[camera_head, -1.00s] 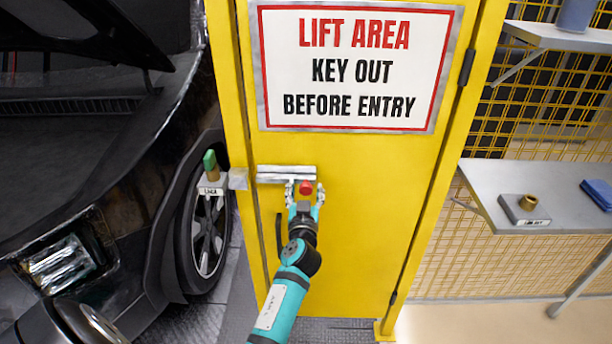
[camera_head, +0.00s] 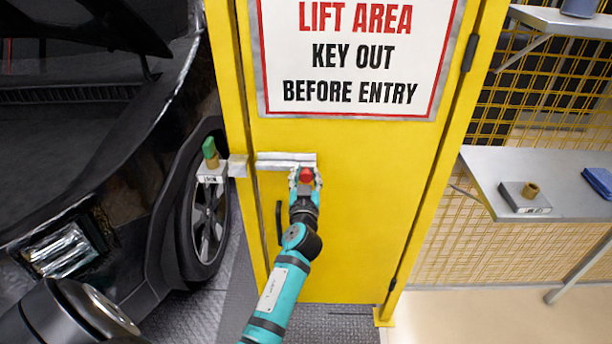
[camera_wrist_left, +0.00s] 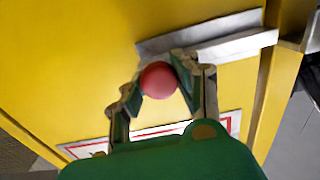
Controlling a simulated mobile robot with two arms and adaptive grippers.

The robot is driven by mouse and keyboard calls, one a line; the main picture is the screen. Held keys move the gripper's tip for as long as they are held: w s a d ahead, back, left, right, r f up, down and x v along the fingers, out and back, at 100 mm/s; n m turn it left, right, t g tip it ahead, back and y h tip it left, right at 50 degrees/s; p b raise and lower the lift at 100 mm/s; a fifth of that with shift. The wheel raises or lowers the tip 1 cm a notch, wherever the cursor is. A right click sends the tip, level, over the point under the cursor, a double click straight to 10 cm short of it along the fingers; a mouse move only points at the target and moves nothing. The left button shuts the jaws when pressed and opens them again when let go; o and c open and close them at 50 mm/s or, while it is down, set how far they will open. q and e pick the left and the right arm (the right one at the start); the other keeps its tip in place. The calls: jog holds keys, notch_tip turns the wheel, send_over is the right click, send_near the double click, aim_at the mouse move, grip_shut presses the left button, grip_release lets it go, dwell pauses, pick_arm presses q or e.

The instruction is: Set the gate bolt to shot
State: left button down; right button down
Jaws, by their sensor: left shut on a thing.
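The gate bolt (camera_head: 286,159) is a silver bar-shaped housing lying level on the yellow gate, near its left edge. Its red round knob (camera_head: 306,175) sits just below the housing's right end. A silver keeper (camera_head: 237,166) is fixed on the left post, in line with the housing. I cannot tell whether a bar bridges the gap between them. My left gripper (camera_head: 305,181) is shut on the knob from below. In the left wrist view the red knob (camera_wrist_left: 158,80) lies between the fingers, beside the silver housing (camera_wrist_left: 238,46). My right gripper is out of view.
A sign (camera_head: 355,60) is on the gate above the bolt, and a black handle (camera_head: 279,222) below it. A green-topped key (camera_head: 210,152) stands on a box left of the post. A black car (camera_head: 90,150) fills the left. A grey shelf (camera_head: 560,190) is at right.

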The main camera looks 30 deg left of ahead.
aim_at(286, 167)
pick_arm(q)
jog(key=s+a, duration=0.2)
jog(key=a, duration=0.2)
jog(key=shift+s+a, duration=0.35)
jog(key=shift+s, duration=0.05)
jog(key=shift+d, duration=0.1)
jog(key=c, duration=1.4)
grip_release()
jog(key=shift+c, duration=0.2)
jog(key=o, duration=0.5)
jog(key=shift+s+a, duration=0.1)
jog(key=shift+a, duration=0.1)
jog(key=shift+d+r, duration=0.1)
jog(key=shift+r, duration=0.05)
notch_tip(286, 167, up, 10)
jog(key=shift+f, duration=0.1)
